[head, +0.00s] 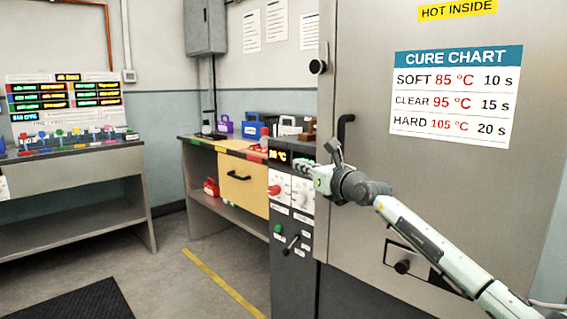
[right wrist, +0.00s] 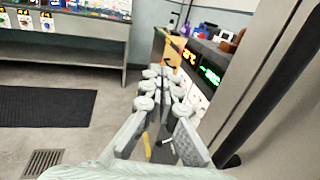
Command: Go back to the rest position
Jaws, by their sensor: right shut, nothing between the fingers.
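My right gripper (head: 303,165) reaches in from the right in the head view, in front of the oven's dark control panel (head: 283,228). Its fingers point left and are shut with nothing between them. In the right wrist view the shut gripper (right wrist: 165,75) points away from the camera, with the panel's lit displays to its right. The gripper hides part of the panel near the white dials (head: 278,187). I cannot tell whether it touches the panel. My left gripper is not in view.
A tall steel oven door (head: 440,190) with a black handle (head: 344,130) stands close on the right. A workbench with a yellow drawer (head: 243,185) is behind the panel. Another bench (head: 75,165) stands at the left. The floor (head: 185,275) between them is open, with a black mat (head: 80,303).

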